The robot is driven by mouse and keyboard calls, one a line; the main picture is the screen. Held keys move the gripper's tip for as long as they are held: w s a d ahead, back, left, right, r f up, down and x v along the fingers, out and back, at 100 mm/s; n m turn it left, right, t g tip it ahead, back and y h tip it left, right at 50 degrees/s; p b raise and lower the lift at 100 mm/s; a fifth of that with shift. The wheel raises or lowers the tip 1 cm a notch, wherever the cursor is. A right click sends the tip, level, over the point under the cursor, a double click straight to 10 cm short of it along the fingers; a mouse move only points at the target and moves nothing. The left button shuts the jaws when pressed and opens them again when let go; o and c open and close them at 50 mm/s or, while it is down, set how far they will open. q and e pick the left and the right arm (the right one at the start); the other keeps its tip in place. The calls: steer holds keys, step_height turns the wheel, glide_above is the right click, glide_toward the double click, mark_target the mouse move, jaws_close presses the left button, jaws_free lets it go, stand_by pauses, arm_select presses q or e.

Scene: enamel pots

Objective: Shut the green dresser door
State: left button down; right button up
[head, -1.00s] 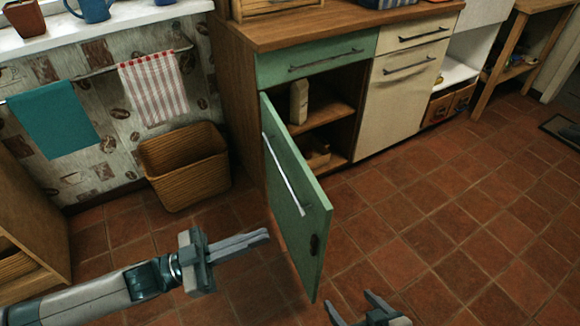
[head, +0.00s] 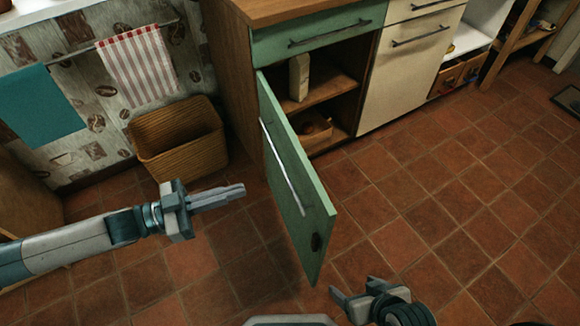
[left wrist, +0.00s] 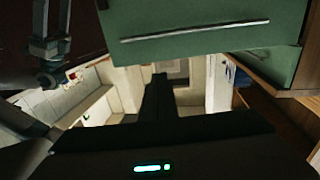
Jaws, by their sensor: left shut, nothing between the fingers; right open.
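The green dresser door (head: 294,185) stands wide open in the head view, swung out from the wooden dresser (head: 237,90), with its long metal handle (head: 285,168) facing left. My left gripper (head: 240,190) is shut and empty, to the left of the door and apart from it, pointing at its handle side. In the left wrist view the green door (left wrist: 200,32) with its handle (left wrist: 195,31) fills the top. My right gripper (head: 356,292) is open and empty, low in the head view, right of the door's free edge.
The open compartment shows shelves (head: 325,92) with a pale carton (head: 299,77) and a basket (head: 313,127). A green drawer (head: 320,35) is shut above it. A wicker basket (head: 178,142) stands left of the dresser. The tiled floor (head: 430,210) at right is clear.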

mark_target(305, 170)
arm_select(q)
steer(key=shift+d, duration=0.1)
steer(key=x, duration=1.3)
steer(key=shift+w+d+f, duration=0.1)
steer(key=shift+w+d, duration=0.05)
steer(key=shift+d, duration=0.2)
steer(key=shift+d, duration=0.15)
